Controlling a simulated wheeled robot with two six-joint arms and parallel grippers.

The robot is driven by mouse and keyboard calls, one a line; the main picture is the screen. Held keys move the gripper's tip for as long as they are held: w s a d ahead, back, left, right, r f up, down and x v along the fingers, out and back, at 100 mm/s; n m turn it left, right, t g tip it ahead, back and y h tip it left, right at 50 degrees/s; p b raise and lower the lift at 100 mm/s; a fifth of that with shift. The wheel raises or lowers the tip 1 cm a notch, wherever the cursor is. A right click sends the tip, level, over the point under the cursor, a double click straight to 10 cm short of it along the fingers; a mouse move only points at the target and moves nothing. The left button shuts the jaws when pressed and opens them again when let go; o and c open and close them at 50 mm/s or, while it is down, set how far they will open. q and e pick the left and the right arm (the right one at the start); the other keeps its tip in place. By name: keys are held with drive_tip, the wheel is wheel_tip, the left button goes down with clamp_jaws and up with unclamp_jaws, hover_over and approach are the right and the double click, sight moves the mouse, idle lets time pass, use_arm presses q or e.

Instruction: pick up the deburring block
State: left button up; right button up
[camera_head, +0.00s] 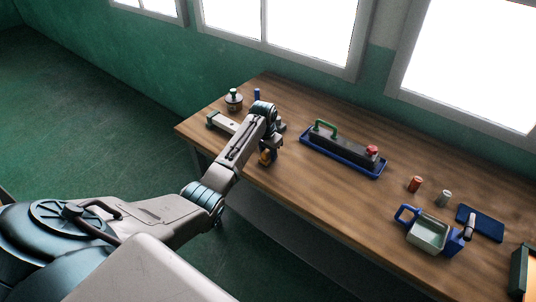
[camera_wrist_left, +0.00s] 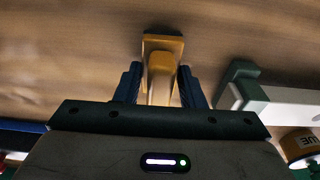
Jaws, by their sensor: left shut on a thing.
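The deburring block appears to be the orange-yellow piece (camera_wrist_left: 163,45) with a flat base and a raised grip, seen between the two dark blue fingers of my left gripper (camera_wrist_left: 160,84) in the left wrist view. The gripper is shut on its grip. In the head view, a small part of the piece (camera_head: 265,157) shows below my left gripper (camera_head: 271,148), near the table's front edge. The wrist and fingers partly hide it there. I cannot tell whether it touches the wooden table. My right gripper is out of view.
A pale bar with green ends (camera_head: 222,122) and a jar (camera_head: 233,101) are left of my gripper. A blue tray (camera_head: 348,166) holds a dark block with a green handle. Two cans, a blue-handled container (camera_head: 428,236) and a blue mat (camera_head: 486,224) stand further right on the table (camera_head: 335,205).

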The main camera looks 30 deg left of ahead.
sight(269, 151)
use_arm(q)
drive_tip(key=shift+r+b, duration=0.4)
drive_tip(key=shift+r, duration=0.25)
drive_tip(key=shift+s+d+r+b, duration=0.2)
drive_tip(key=shift+r+b, duration=0.1)
drive_tip(key=shift+r, duration=0.2)
drive_tip(key=shift+s+d+r+b, duration=0.15)
drive_tip(key=shift+r+b, duration=0.1)
drive_tip(key=shift+r, duration=0.2)
drive_tip(key=s+d+r+b, duration=0.1)
drive_tip(key=s+d+b, duration=0.1)
drive_tip(key=s+d, duration=0.7)
drive_tip(key=shift+s+d+r, duration=0.35)
drive_tip(key=shift+s+d, duration=0.05)
drive_tip(key=shift+s, duration=0.8)
